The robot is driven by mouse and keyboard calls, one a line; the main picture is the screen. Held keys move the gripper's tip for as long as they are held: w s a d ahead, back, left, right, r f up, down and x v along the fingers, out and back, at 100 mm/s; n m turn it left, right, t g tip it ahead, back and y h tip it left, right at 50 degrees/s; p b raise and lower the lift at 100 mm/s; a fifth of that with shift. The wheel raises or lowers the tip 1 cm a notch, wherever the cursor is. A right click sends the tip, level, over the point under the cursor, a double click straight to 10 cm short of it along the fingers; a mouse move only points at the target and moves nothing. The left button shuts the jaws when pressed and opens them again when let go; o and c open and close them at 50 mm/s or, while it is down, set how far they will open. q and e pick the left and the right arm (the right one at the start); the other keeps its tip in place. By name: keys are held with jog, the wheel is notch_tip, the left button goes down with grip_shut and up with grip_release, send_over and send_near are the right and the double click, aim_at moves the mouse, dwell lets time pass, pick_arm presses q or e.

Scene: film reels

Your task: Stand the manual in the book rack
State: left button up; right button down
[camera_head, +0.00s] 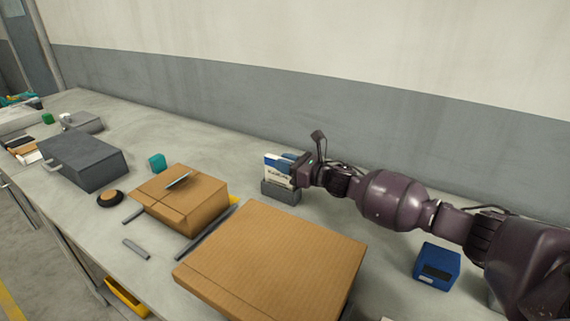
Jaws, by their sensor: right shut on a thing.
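The manual (277,172), white and blue with dark lettering on its cover, is upright at the center of the view. My right gripper (296,169) reaches in from the right and is shut on the manual's right side. The grey book rack (279,193) stands on the workbench directly below the manual. The manual's lower edge is at the rack's top; I cannot tell how deep it sits in the rack. The gripper covers the manual's right part. My left gripper is not in view.
A large cardboard box (273,263) stands in front of the rack, with a smaller box (180,199) to its left. A blue box (436,263) sits below my right arm. The wall runs behind.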

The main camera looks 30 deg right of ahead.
jog(key=c, duration=1.5)
grip_release()
jog(key=shift+f, duration=0.15)
jog(key=o, duration=0.5)
jog(key=shift+r, duration=0.25)
jog(key=shift+s+d, duration=0.15)
jog(key=shift+s, duration=0.05)
jog(key=shift+p+v, duration=1.1)
jog(key=shift+v, duration=2.4)
